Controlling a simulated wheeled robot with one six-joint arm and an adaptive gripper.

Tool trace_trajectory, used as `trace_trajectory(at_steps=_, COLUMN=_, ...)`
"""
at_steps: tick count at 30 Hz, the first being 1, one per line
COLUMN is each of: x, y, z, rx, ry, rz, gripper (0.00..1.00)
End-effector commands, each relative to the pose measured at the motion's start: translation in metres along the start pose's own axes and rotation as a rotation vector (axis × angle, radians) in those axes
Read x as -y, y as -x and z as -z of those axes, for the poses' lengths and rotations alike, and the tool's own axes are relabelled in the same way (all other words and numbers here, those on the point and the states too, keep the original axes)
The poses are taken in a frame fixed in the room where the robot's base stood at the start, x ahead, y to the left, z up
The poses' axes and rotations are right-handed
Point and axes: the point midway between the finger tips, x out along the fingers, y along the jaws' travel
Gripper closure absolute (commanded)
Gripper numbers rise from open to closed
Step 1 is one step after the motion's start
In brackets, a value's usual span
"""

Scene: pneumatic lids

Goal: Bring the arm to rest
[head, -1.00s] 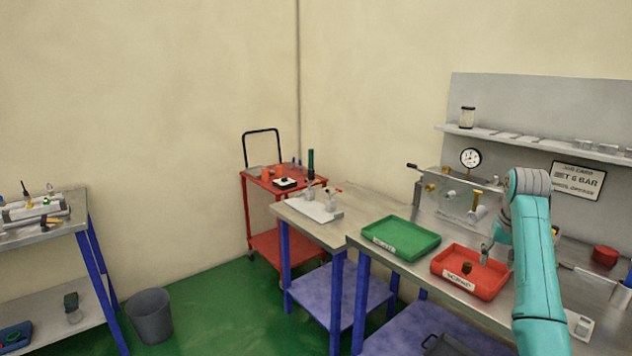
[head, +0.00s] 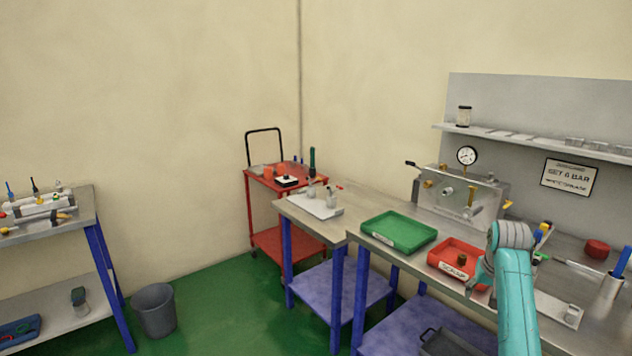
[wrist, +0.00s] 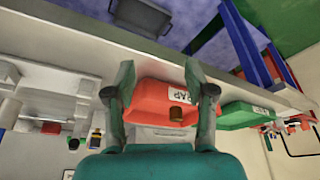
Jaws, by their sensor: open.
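My arm (head: 515,295), turquoise with a grey joint, stands bent at the right of the head view, in front of the bench. It hides my gripper there, at least in large part. In the wrist view my gripper (wrist: 160,78) has its two fingers spread apart, with nothing held between them. That view is upside down. Beyond the fingers is the red scrap tray (wrist: 152,97), with a small brown part (wrist: 177,96) in it. The tray (head: 447,270) also shows in the head view, left of my arm.
A green tray (head: 399,231) lies left of the red one. A metal fixture with a gauge (head: 467,156) stands behind them, below a wall shelf (head: 530,140). A red trolley (head: 270,181) and a grey bin (head: 154,310) stand farther left. Green floor between the tables is clear.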

Motion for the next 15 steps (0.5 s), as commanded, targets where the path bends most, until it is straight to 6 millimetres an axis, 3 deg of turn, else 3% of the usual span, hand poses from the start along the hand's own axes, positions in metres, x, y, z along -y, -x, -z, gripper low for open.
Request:
trace_trajectory(at_steps=9, x=0.026, y=-0.101, z=-0.080, rx=-0.099, ry=0.039, rz=0.018, gripper=0.45)
trace_trajectory(at_steps=15, x=0.040, y=-0.150, z=-0.141, rx=-0.174, ry=0.065, rz=0.033, gripper=0.45)
